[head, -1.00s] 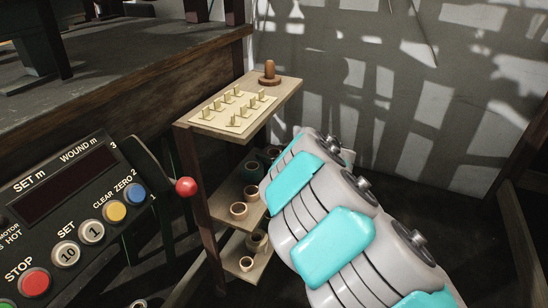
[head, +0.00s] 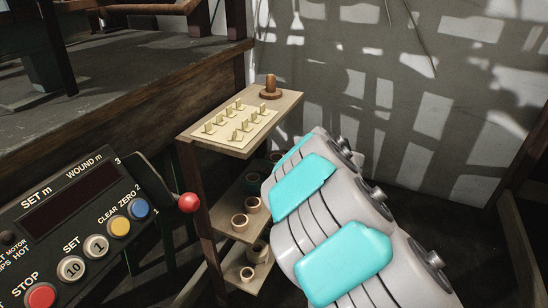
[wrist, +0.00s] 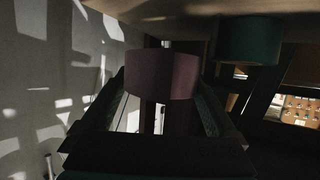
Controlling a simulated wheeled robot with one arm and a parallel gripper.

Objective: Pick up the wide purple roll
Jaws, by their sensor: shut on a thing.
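The wide purple roll (wrist: 162,74) is in the middle of the wrist view, dark in the shade. My gripper (wrist: 160,95) has one finger on each side of it and is shut on it. In the head view my arm covers the gripper and the purple roll, so neither shows there. I cannot tell from the wrist view whether the roll still touches the shelf.
A green roll (wrist: 248,40) is right of the purple one, under a board. A wooden shelf rack (head: 215,140) carries a pegged board (head: 240,122) and a brown knob-topped piece (head: 270,88) on top; several tan rolls (head: 240,221) sit below. A control panel (head: 75,220) is at left.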

